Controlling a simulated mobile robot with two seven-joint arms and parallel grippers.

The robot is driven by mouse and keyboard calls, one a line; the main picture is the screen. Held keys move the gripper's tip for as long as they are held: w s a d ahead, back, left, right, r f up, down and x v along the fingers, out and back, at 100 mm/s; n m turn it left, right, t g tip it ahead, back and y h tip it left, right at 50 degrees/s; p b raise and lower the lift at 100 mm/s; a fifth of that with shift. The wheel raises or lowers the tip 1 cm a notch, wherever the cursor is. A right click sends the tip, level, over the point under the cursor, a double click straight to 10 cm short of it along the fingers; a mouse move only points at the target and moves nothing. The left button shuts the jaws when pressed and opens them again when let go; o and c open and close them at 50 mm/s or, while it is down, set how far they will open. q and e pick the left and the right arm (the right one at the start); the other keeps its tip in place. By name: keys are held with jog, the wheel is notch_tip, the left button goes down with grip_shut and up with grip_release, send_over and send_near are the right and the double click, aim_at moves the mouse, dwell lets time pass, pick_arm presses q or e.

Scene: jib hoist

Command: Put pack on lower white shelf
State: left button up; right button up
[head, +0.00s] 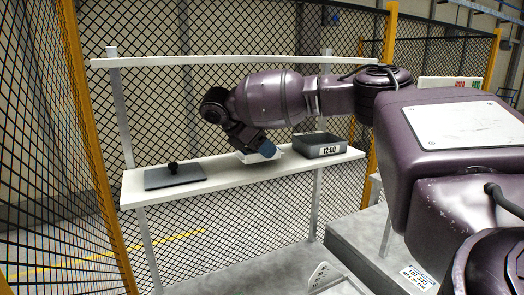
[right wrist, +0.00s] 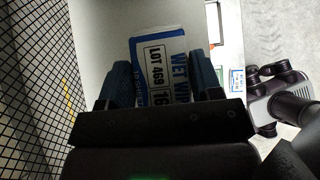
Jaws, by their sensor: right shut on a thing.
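The pack is a white packet with blue print and a "LOT 469" label; it shows in the right wrist view (right wrist: 160,62) between two blue-padded fingers. My right gripper (head: 255,146) is shut on it, over the middle of the lower white shelf (head: 225,177). In the head view a white part of the pack (head: 265,155) shows under the gripper, at or just above the shelf surface; I cannot tell whether it touches. The gripper and wrist hide the rest of it. My left gripper is in neither view.
A dark flat plate with a black knob (head: 175,176) lies at the left. An upper white shelf (head: 160,61) runs above; mesh fencing (head: 190,110) stands behind.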

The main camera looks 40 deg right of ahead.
jog(key=shift+s+f, duration=0.1)
jog(key=shift+f, duration=0.35)
jog(key=shift+w+f, duration=0.2)
jog(key=shift+f, duration=0.35)
jog(key=shift+s+a, duration=0.1)
jog(key=shift+a, duration=0.05)
jog(key=o, duration=1)
jog(key=shift+r, duration=0.15)
